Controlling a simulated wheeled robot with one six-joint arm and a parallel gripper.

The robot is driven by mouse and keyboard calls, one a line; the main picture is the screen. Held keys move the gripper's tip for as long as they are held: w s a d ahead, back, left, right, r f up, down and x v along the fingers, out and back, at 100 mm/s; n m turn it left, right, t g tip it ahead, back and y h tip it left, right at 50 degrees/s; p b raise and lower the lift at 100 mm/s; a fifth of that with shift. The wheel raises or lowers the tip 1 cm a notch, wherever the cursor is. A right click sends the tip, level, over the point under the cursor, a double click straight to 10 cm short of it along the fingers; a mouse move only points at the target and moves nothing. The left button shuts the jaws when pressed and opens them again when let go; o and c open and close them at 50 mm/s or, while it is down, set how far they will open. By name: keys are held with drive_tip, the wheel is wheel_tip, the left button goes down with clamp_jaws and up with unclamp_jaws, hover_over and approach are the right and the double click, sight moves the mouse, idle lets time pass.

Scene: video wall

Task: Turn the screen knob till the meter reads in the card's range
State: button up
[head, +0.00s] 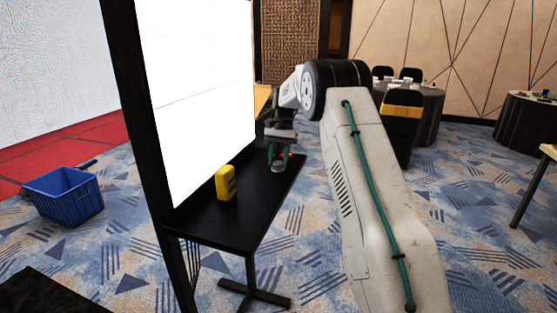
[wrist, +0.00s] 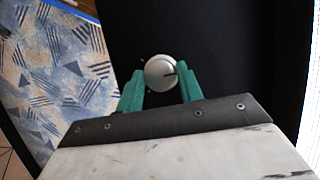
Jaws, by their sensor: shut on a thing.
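The knob (wrist: 160,70) is round and silver-white with a dark mark toward its right side. It stands on a black surface in the wrist view. My gripper (wrist: 160,78) is shut on it, with a green finger on either side. In the head view my gripper (head: 279,156) is low over the far end of the black table (head: 220,228), and the knob is hard to make out there. A yellow meter (head: 225,183) stands upright on the table nearer the camera; its reading cannot be seen from this side. I cannot identify the card in either view.
A large blank white screen (head: 200,90) in a black frame rises along the table's left side. A blue crate (head: 66,196) sits on the patterned carpet at left. Round tables (head: 428,120) and chairs stand at the back right. The carpet in front is mostly clear.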

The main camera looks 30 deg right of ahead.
drive_tip(key=n, duration=0.2)
drive_tip(key=n+g+h, duration=0.1)
drive_tip(key=n, duration=0.1)
drive_tip(key=shift+n+h, duration=0.3)
drive_tip(key=n, duration=0.1)
drive_tip(key=n+h, duration=0.1)
drive_tip(key=n, duration=0.1)
drive_tip(key=shift+w+a+n+g, duration=0.1)
drive_tip(key=shift+a+n+g, duration=0.1)
drive_tip(key=shift+n+g, duration=0.1)
drive_tip(key=n+h, duration=0.2)
drive_tip(key=n, duration=0.2)
drive_tip(key=shift+a, duration=0.1)
drive_tip(key=shift+n+h, duration=0.5)
drive_tip(key=shift+n, duration=1.2)
drive_tip(key=shift+a, duration=0.1)
drive_tip(key=o, duration=1)
drive_tip(key=shift+r, duration=0.1)
